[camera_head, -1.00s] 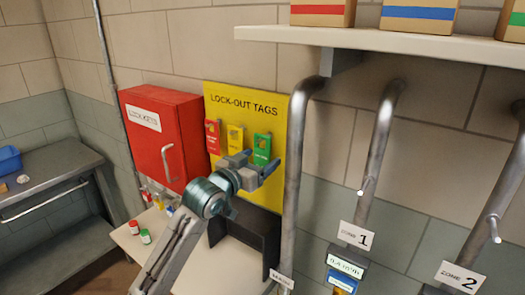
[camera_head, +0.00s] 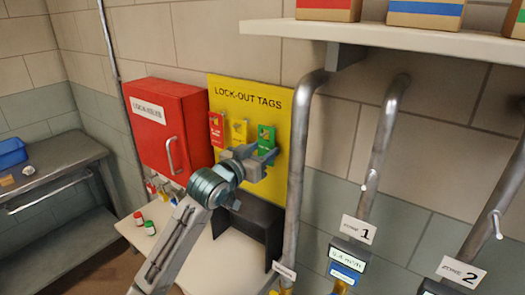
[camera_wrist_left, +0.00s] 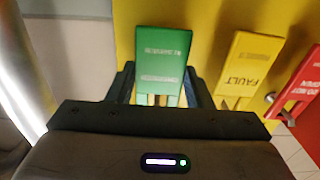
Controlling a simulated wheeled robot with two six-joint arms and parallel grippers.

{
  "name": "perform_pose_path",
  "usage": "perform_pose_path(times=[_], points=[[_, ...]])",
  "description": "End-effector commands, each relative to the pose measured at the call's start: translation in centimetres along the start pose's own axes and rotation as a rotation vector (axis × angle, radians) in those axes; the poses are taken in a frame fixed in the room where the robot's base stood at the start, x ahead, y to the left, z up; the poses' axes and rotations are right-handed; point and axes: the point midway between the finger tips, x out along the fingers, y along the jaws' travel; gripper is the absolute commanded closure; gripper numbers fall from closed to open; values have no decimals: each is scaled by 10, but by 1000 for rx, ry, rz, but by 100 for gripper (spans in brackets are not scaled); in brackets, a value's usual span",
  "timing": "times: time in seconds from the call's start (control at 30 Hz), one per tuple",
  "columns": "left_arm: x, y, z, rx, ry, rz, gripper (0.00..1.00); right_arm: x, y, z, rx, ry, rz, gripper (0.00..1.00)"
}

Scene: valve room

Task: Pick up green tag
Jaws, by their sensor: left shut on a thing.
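The green tag (camera_head: 266,136) is at the right of a row on the yellow lock-out tags board (camera_head: 279,125). My left gripper (camera_head: 262,157) is at the lower part of the green tag, in front of the board. In the left wrist view the green tag (camera_wrist_left: 163,57) sits between the two fingers, which are shut on it. The tag's lower end is hidden by the gripper. I cannot tell whether the tag still hangs on its hook. My right gripper is not in view.
The red tag (camera_head: 216,130) and yellow tag (camera_head: 239,131) hang to the left. A red cabinet (camera_head: 158,120) is left of the board. A vertical pipe (camera_head: 298,170) runs close on the right. A dark stand (camera_head: 262,222) is on the table (camera_head: 205,258) below.

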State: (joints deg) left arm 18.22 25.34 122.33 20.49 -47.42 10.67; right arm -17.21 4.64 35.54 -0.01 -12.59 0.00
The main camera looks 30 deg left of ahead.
Motion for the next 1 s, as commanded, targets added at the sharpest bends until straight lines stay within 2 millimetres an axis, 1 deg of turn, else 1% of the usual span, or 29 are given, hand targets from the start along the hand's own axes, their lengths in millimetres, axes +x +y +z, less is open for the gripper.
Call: perform_pose_path(times=[0.03, 0.1, 0.13, 0.17, 0.43, 0.6, 0.77, 0.83, 1.0], points=[[0, 0, -8, 0, 0, 0, 75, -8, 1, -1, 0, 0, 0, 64], [0, 0, -14, 0, 0, 0, 75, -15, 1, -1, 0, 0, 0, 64], [-2, 0, -14, 2, -1, 0, 75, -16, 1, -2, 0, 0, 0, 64], [-8, -1, -10, 4, -4, -2, 75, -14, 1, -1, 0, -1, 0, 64], [-62, 0, -10, 9, -5, 2, 75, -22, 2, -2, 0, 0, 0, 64], [-96, 0, -8, 11, -6, 3, 75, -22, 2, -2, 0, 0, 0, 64], [-121, 1, -8, 12, -6, 4, 75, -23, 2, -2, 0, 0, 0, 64], [-130, -1, -11, 12, -9, -4, 75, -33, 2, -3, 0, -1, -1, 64], [-152, 1, -12, 11, -8, 6, 75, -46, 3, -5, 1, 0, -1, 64]])
